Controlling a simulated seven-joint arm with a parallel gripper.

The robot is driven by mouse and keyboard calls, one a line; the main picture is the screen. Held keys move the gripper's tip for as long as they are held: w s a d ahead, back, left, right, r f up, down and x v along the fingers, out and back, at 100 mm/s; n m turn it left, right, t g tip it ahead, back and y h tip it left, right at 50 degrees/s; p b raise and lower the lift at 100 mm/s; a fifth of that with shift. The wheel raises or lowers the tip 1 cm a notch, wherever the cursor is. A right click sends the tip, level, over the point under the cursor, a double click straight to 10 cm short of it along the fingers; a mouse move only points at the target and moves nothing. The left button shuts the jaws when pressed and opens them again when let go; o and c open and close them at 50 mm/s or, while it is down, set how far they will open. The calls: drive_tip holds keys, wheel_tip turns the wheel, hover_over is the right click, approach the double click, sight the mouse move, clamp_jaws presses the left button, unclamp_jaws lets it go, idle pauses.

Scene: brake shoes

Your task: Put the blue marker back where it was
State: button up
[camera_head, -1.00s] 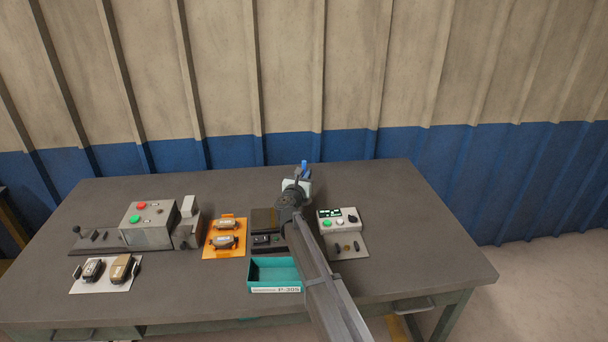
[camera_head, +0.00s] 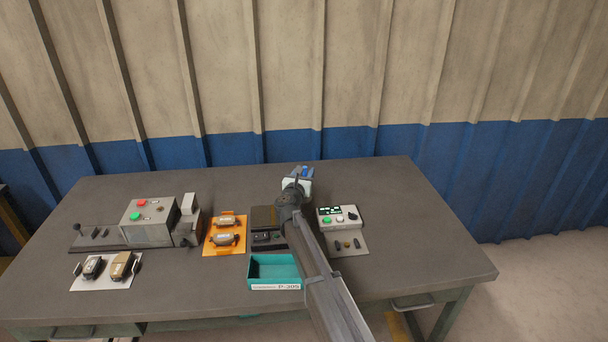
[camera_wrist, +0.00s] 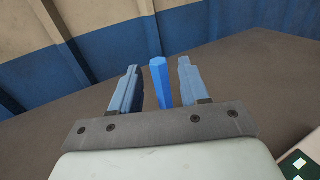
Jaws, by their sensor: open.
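The blue marker (camera_wrist: 160,82) stands between the two fingers of my gripper (camera_wrist: 158,70) in the wrist view. The fingers are open, with a gap on each side of the marker. In the head view my gripper (camera_head: 301,172) is at the back of the table, and the marker (camera_head: 305,170) shows as a small blue spot at its tips. The marker's lower end and whatever holds it are hidden behind my gripper.
A grey table (camera_head: 390,200) stands before a beige and blue wall. A control box (camera_head: 338,217) is right of my arm. An orange tray (camera_head: 212,247), a teal bin (camera_head: 285,282), a grey machine (camera_head: 148,222) and a white plate (camera_head: 97,284) lie left. The back right is clear.

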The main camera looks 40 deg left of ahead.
drive_tip(key=v, duration=0.8)
drive_tip(key=r+v, duration=0.1)
drive_tip(key=v, duration=0.3)
